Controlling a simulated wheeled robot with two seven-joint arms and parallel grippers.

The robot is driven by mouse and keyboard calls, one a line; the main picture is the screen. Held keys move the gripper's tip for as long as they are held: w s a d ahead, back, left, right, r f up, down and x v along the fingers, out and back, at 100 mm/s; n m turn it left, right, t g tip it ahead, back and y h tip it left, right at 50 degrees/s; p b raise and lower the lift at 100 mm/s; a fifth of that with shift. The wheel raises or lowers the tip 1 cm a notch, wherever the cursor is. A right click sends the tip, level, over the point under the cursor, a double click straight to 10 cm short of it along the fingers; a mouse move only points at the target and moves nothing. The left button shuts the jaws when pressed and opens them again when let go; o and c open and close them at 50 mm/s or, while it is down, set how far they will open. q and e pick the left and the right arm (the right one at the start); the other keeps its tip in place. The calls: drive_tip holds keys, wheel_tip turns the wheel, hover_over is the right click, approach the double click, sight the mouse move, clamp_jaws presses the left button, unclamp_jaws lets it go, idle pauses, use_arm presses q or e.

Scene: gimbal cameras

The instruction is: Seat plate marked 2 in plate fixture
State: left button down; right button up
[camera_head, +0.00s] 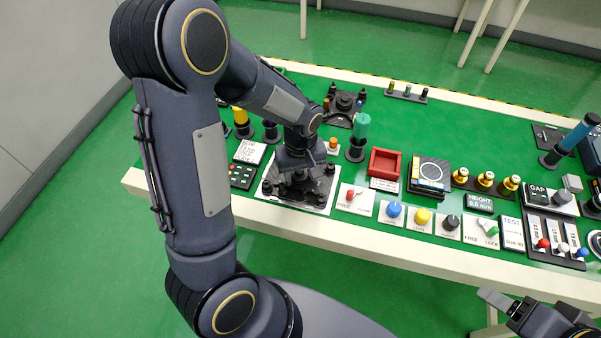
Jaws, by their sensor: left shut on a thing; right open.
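My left gripper (298,163) points down over a dark fixture with several black posts (329,184) on a white base at the table's front left. It is shut on a dark thing, which looks like a plate, low between the posts. The wrist hides most of it, and no mark 2 can be read. I cannot tell whether it touches the fixture. A second dark stand with posts (345,106) is further back. My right gripper (522,312) is open and empty at the bottom right, in front of the table.
Knob panels (395,212) line the front edge. A green-topped cylinder (361,127) stands close behind the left gripper. Green tabletop (465,135) is clear behind the brass pieces.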

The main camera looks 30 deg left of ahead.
sight(300, 174)
use_arm(q)
drive_tip(key=shift+f, duration=0.25)
drive_tip(key=c, duration=0.6)
unclamp_jaws()
drive_tip(key=shift+c, duration=0.2)
drive_tip(key=shift+r, duration=0.1)
wheel_tip(300, 174, up, 7)
drive_tip(key=shift+r, duration=0.35)
